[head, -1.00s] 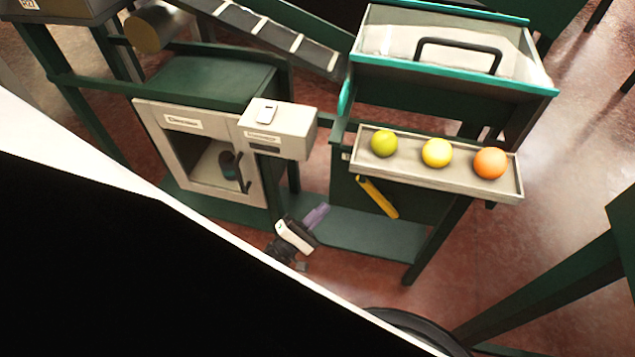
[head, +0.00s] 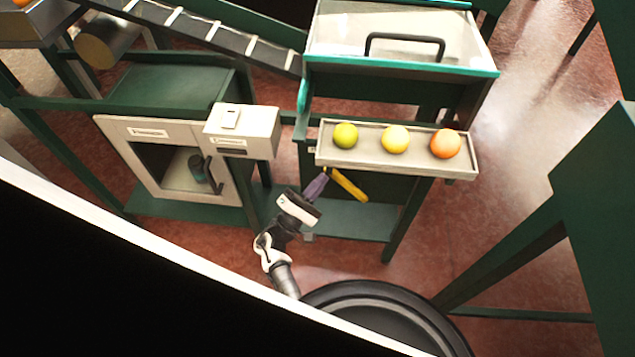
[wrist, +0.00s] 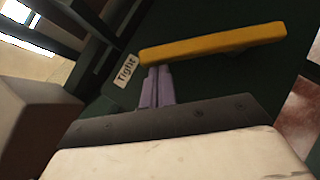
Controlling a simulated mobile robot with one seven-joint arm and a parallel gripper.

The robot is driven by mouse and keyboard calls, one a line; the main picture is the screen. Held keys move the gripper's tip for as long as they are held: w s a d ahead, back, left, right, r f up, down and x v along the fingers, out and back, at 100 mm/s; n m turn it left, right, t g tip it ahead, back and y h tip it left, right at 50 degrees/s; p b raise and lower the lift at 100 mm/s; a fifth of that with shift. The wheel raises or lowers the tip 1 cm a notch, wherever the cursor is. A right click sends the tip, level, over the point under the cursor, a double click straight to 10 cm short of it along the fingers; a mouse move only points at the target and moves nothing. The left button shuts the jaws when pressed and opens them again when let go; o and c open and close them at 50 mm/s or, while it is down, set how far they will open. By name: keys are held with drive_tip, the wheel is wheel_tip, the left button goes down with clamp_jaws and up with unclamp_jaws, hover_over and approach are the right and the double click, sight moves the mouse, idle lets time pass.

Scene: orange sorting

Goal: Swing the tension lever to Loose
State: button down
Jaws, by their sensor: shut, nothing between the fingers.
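The tension lever (head: 348,184) is a yellow bar on the dark green panel below the fruit tray, sloping down to the right in the head view. In the wrist view the lever (wrist: 215,42) runs across the upper middle. A white label reading "Tight" (wrist: 125,70) sits by its left end. No Loose label shows. My gripper (head: 318,182) has purple fingers, closed together and empty, just left of the lever. In the wrist view the fingertips (wrist: 156,72) are right by the lever's left end; I cannot tell whether they touch it.
A tray (head: 400,165) with a green, a yellow and an orange fruit juts out above the lever. A grey cabinet (head: 110,135) with a control box (head: 245,130) stands to the left. A green shelf (head: 350,222) lies below. Part of the head view is blocked in black.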

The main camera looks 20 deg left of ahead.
drive_tip(key=shift+r, duration=0.15)
drive_tip(key=w+d+r+m+g+p, duration=0.2)
drive_tip(key=d+m+g+p, duration=0.1)
drive_tip(key=d+m+g, duration=0.1)
drive_tip(key=w+d+r+m+g+y+p, duration=0.1)
drive_tip(key=d+r+m+g+p, duration=0.1)
drive_tip(key=d+m, duration=0.4)
drive_tip(key=shift+w+d+r+g+p, duration=0.4)
drive_tip(key=shift+d+g+p, duration=0.55)
drive_tip(key=shift+d, duration=0.8)
drive_tip(key=shift+d+g, duration=0.25)
